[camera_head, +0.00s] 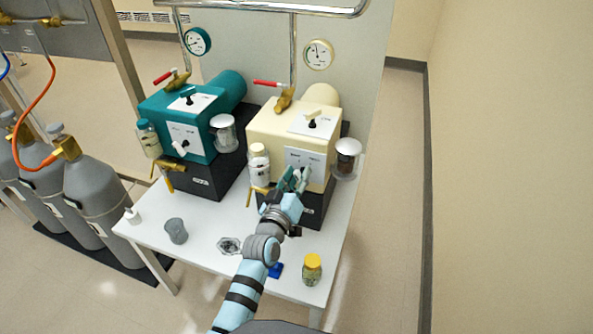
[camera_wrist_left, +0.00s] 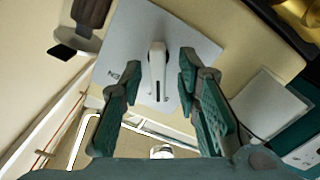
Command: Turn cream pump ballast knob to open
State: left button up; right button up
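The cream pump (camera_head: 265,128) stands on the white table, with a white panel (camera_head: 296,156) on its front face. My left gripper (camera_head: 294,180) is in front of that panel and hides part of it. In the left wrist view, the upright white knob (camera_wrist_left: 158,68) on the panel (camera_wrist_left: 188,36) sits between the two open fingers of my left gripper (camera_wrist_left: 156,80). A gap shows on each side of the knob, so I see no finger touching it. Lettering beside it is only partly legible. Another knob (camera_head: 312,123) is on the upper panel. My right gripper is not in view.
A teal pump (camera_head: 155,108) stands to the left. A clear jar (camera_head: 347,158) hangs at the cream pump's right, and a white-capped bottle (camera_head: 259,165) is at its left. A yellow-lidded jar (camera_head: 312,270) and a grey cup (camera_head: 176,231) stand on the table (camera_head: 205,255).

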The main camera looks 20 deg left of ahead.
pick_arm(q)
jog(key=shift+w+r, duration=0.1)
jog(key=shift+w, duration=0.1)
jog(key=shift+s+r, duration=0.15)
jog(key=shift+c, duration=0.7)
grip_shut()
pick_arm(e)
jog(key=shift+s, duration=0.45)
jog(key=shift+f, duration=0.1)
pick_arm(q)
jog(key=shift+s+d+m+b, duration=0.1)
jog(key=shift+m+b, duration=0.1)
jog(key=shift+m, duration=0.75)
jog(key=shift+w+d+m+b, duration=0.1)
jog(key=shift+m+b, duration=0.15)
jog(key=shift+m, duration=0.65)
jog(key=shift+s+d+m+b, duration=0.1)
jog(key=shift+m+b, duration=0.1)
jog(key=shift+m, duration=0.75)
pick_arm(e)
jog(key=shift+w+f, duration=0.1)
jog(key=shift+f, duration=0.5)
